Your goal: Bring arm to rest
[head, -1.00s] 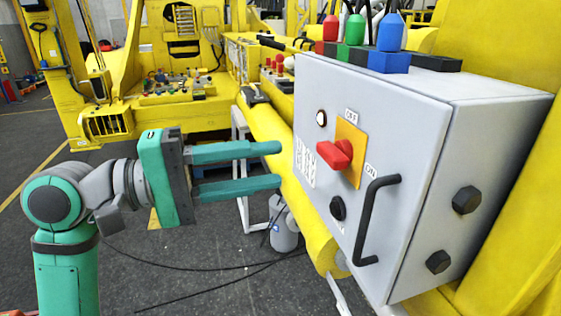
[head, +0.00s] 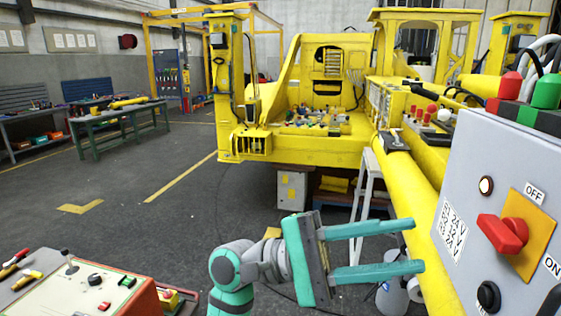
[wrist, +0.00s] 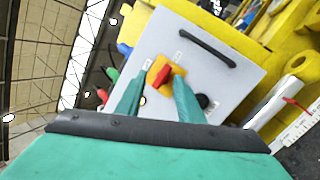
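My gripper (head: 412,248) is teal with two long parallel fingers held apart and nothing between them. In the head view it points right, toward the grey control box (head: 459,160), with free air seen between the fingers. The box carries a red rotary switch (head: 503,234) on an orange plate marked OFF and ON. In the wrist view the open fingers (wrist: 155,95) frame the red switch (wrist: 163,76), and the box face (wrist: 215,65) lies ahead. I cannot tell the exact gap to the box.
A yellow boom tube (head: 418,200) runs beside the box. A yellow machine (head: 320,90) stands behind. An orange control console (head: 75,290) is at lower left, and a green workbench (head: 118,118) is farther back. The grey floor (head: 110,235) at left is open.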

